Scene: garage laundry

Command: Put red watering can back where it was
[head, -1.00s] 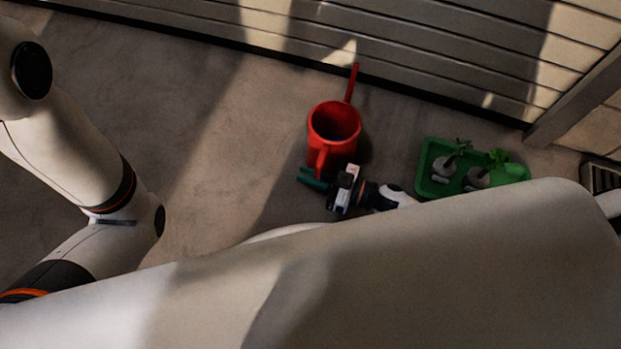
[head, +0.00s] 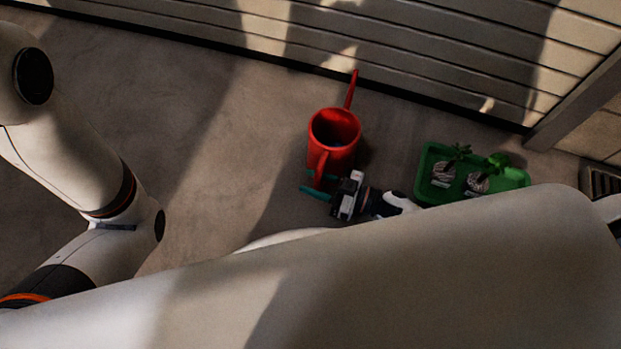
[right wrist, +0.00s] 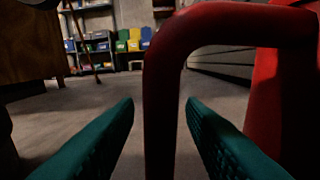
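The red watering can (head: 333,130) stands upright on the concrete floor near the slatted wall, its spout pointing toward the wall and its handle toward me. My right gripper (head: 307,183) is beside the can at its handle side, with its teal fingers spread apart. In the right wrist view the red handle (right wrist: 162,75) passes between the two open fingers, with gaps on both sides, and the can's body (right wrist: 285,90) fills the right edge. My left arm shows at the left, but its gripper is out of view.
A green tray (head: 428,191) with two small potted plants sits on the floor to the right of the can. The slatted wall (head: 420,65) lies behind the can. The floor (head: 215,150) to the left is clear. Shelves with coloured bins (right wrist: 135,40) stand far off.

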